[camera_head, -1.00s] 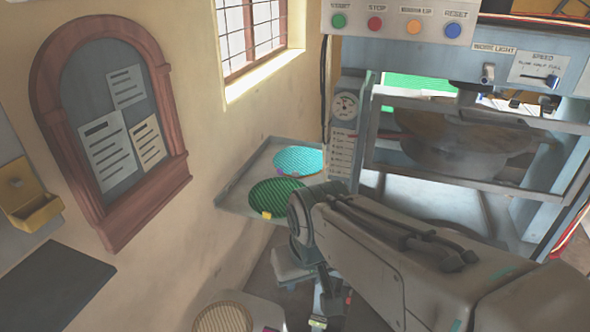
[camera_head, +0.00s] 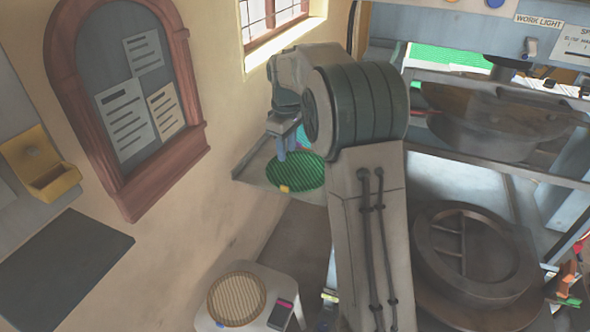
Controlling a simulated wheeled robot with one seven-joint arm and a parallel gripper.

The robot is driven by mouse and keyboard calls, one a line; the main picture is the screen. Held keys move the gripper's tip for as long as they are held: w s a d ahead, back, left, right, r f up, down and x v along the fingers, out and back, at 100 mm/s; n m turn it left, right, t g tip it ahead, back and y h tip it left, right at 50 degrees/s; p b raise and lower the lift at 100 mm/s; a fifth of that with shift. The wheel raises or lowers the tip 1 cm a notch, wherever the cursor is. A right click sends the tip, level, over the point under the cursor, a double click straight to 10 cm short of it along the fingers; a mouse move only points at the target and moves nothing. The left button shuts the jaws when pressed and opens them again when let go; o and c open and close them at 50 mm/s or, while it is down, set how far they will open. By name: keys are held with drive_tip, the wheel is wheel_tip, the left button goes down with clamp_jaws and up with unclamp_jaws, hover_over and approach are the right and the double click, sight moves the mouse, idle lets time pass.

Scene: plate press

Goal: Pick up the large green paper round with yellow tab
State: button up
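The large green paper round (camera_head: 300,174) lies on a grey tray (camera_head: 247,173) by the wall. Its yellow tab (camera_head: 284,189) shows at the front edge. My gripper (camera_head: 287,154) points down at the back left part of the green round. Whether it touches the round is not clear. The fingers are small and partly dark, so I cannot tell whether they are open or shut. A cyan round (camera_head: 304,139) behind is mostly hidden by my gripper and arm.
A stool (camera_head: 252,318) at the bottom holds a tan round (camera_head: 237,299) and a dark, pink-edged item (camera_head: 281,314). The press (camera_head: 470,250) fills the right side. The wall with a notice board (camera_head: 135,85) bounds the left.

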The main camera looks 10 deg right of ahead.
drive_tip(key=w+f+n, duration=0.2)
drive_tip(key=w+f, duration=0.1)
drive_tip(key=w, duration=0.1)
hover_over(285, 191)
drive_tip(key=f, duration=0.9)
drive_tip(key=shift+s+a, duration=0.2)
drive_tip(key=shift+w+d+f+p, duration=0.1)
drive_tip(key=shift+f+p, duration=0.25)
drive_tip(key=shift+f, duration=0.95)
drive_tip(key=shift+w+f+p, duration=0.1)
drive_tip(key=shift+f+p, duration=0.2)
drive_tip(key=shift+f, duration=1)
clamp_jaws()
